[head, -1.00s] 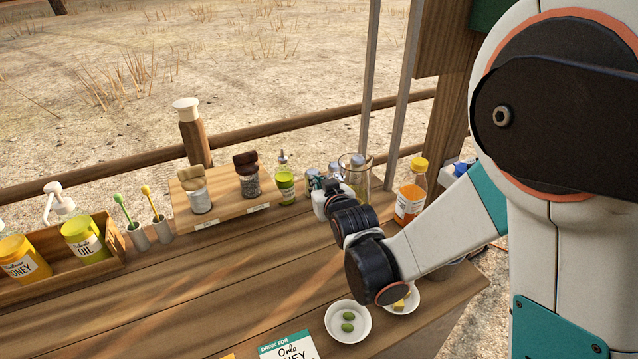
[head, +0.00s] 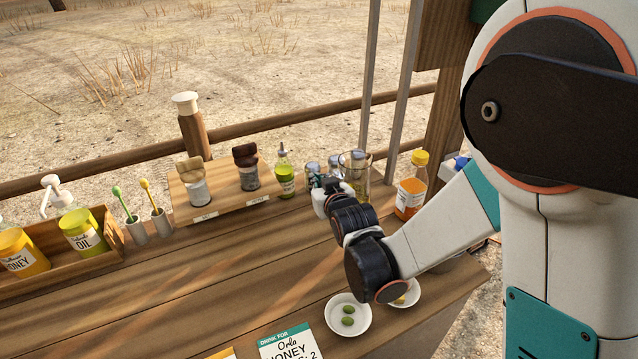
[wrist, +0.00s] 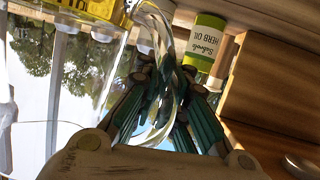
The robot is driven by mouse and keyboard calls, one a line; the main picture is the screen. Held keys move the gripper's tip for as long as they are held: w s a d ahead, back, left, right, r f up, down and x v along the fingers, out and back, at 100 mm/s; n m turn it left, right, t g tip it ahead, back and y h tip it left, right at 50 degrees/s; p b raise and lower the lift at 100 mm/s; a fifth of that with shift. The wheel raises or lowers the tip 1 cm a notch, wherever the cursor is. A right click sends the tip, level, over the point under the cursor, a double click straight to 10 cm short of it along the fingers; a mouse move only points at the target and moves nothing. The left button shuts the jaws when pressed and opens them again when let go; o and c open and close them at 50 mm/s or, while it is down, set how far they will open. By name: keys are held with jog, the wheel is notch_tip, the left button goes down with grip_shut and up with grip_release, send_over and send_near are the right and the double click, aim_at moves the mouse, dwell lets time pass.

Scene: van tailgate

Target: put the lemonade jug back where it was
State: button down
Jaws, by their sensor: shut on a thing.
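The lemonade jug (head: 362,172) is clear glass and stands upright at the back right of the wooden counter, partly hidden behind my gripper. My gripper (head: 330,187) is at its left side. In the wrist view, the teal fingers of my gripper (wrist: 165,92) are closed around the jug's curved glass handle (wrist: 160,45). The clear jug body (wrist: 75,70) fills the left of that view. I cannot tell whether the jug's base touches the counter.
An orange bottle (head: 411,190) stands close right of the jug. A herb oil bottle (head: 285,177) and small jars (head: 313,172) stand to its left. A raised board (head: 220,199) holds two shakers. A bowl of olives (head: 347,330) sits in front. The middle counter is clear.

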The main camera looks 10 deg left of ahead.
jog(key=shift+f, duration=0.2)
jog(key=c, duration=1.5)
grip_release()
